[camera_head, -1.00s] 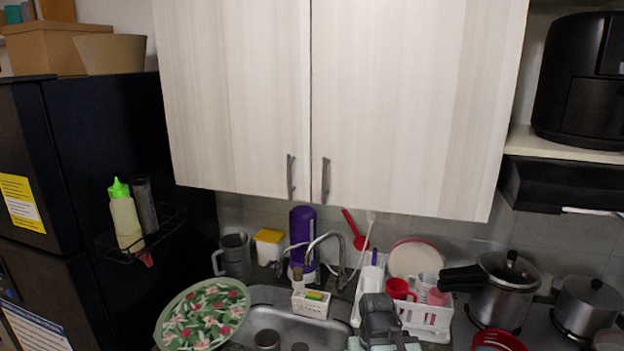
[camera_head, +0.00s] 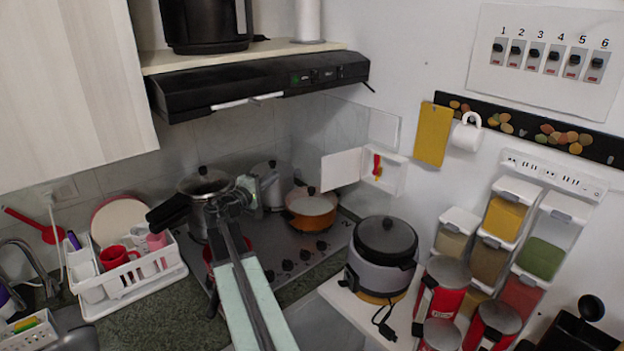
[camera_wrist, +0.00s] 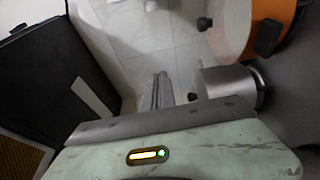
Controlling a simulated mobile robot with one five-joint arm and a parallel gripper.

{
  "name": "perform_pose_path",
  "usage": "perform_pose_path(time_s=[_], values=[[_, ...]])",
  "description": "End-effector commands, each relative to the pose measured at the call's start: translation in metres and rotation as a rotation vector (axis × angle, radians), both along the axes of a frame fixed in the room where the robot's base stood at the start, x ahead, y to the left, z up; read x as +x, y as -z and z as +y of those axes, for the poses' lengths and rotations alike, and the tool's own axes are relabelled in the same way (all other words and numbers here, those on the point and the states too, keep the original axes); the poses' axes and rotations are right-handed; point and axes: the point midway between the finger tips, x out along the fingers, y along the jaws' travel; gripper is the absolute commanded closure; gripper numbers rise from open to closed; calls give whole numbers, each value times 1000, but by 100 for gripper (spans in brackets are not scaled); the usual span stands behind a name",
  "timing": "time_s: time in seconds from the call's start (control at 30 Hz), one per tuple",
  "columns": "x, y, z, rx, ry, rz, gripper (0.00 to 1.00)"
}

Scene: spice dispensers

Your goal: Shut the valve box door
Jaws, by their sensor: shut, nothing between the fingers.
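The valve box (camera_head: 393,172) is a small white box on the wall at the corner behind the stove. A red valve handle (camera_head: 377,165) shows inside it. Its white door (camera_head: 341,168) stands open, swung out to the left. My gripper (camera_head: 248,186) is over the stove, to the left of the door and apart from it, near the pots. In the wrist view the shut, empty fingers (camera_wrist: 161,88) point toward the tiled wall. I cannot make out the valve box or its door in the wrist view.
An orange pot (camera_head: 311,211) stands below the door; it also shows in the wrist view (camera_wrist: 232,25). A pressure cooker (camera_head: 205,187) and another metal pot (camera_head: 272,183) are close to my gripper. The black range hood (camera_head: 255,83) hangs above. A rice cooker (camera_head: 382,258) stands right of the stove.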

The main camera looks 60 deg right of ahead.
Motion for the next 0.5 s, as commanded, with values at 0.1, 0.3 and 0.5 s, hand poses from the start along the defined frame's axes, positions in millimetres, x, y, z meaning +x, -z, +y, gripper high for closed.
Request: perform_pose_path(time_s=[0.1,0.3,0.5], values=[[-37,6,-29,1,60,-1,100],[-44,5,-36,3,72,-2,100],[-45,6,-64,4,74,-2,100]])
